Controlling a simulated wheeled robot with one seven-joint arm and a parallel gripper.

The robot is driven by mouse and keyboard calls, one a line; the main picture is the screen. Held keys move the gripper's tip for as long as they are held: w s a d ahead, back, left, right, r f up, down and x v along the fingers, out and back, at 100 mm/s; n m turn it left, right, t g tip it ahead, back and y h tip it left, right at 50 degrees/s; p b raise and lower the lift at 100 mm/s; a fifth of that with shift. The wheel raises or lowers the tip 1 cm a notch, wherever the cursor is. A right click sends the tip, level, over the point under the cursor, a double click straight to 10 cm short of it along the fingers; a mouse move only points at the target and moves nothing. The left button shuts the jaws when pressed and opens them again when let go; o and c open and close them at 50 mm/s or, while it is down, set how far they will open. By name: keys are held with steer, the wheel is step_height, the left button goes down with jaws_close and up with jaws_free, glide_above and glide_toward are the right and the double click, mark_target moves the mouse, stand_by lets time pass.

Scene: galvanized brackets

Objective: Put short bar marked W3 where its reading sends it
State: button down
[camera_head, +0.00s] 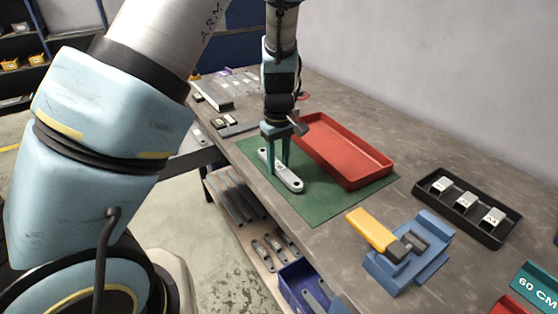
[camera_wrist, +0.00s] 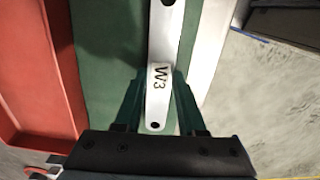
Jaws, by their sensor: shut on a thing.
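The short bar marked W3 (camera_wrist: 163,45) is a flat pale metal bar with holes near its ends. In the head view the bar (camera_head: 289,180) lies over the green mat (camera_head: 320,205), and I cannot tell whether it touches the mat. My gripper (camera_head: 277,168) points down and is shut on the bar, with a finger on each side. In the wrist view my gripper (camera_wrist: 158,105) holds it near one end, and the W3 mark faces the camera.
A blue fixture (camera_head: 408,255) with a yellow handle (camera_head: 371,230) stands at the front of the bench. A black tray (camera_head: 468,207) with 3 marked brackets is to its right. Small parts lie on the far bench.

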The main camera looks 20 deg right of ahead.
mark_target(278, 165)
steer(key=shift+f, duration=0.2)
steer(key=shift+f, duration=0.1)
steer(key=c, duration=0.5)
jaws_free()
step_height(278, 165, up, 12)
steer(key=b, duration=0.1)
steer(key=s+a+m, duration=0.1)
steer(key=s+a, duration=0.1)
steer(key=a, duration=1.2)
steer(key=s+a+m+t, duration=0.1)
steer(key=a+m, duration=0.1)
steer(key=a, duration=1.3)
steer(key=shift+s+a+f+t, duration=0.25)
steer(key=shift+s+f+t, duration=0.05)
steer(key=shift+s+f, duration=0.15)
